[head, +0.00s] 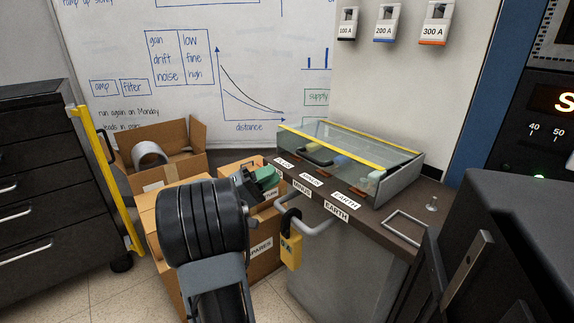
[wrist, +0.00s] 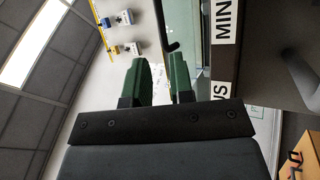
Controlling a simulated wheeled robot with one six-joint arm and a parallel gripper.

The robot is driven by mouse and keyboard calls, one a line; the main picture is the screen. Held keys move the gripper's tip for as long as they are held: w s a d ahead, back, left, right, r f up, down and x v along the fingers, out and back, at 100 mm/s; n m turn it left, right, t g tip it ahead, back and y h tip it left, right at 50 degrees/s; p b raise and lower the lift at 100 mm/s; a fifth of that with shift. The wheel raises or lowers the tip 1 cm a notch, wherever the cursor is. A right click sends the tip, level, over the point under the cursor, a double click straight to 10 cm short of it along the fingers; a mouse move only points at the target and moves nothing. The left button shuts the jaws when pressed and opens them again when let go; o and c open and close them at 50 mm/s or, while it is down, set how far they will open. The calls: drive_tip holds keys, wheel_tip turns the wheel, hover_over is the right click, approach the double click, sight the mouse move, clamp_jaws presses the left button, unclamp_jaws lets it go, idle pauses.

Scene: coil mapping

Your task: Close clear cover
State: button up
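The clear cover (head: 345,138) with yellow-striped edges lies across the top of a glass-sided box on the dark bench, and looks lowered. I cannot tell whether it sits flush. My gripper (head: 266,178) has green fingers and is at the bench's left front edge, beside the labels and apart from the cover. In the wrist view my gripper (wrist: 162,75) shows a gap between its fingers, with nothing seen held there.
A yellow padlock (head: 291,250) hangs from a grey rail on the bench front. Cardboard boxes (head: 170,165) stand left, near a dark drawer cabinet (head: 35,190). Rated switches (head: 386,22) hang on the wall.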

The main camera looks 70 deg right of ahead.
drive_tip(key=shift+v, duration=1.55)
drive_tip(key=shift+c, duration=0.3)
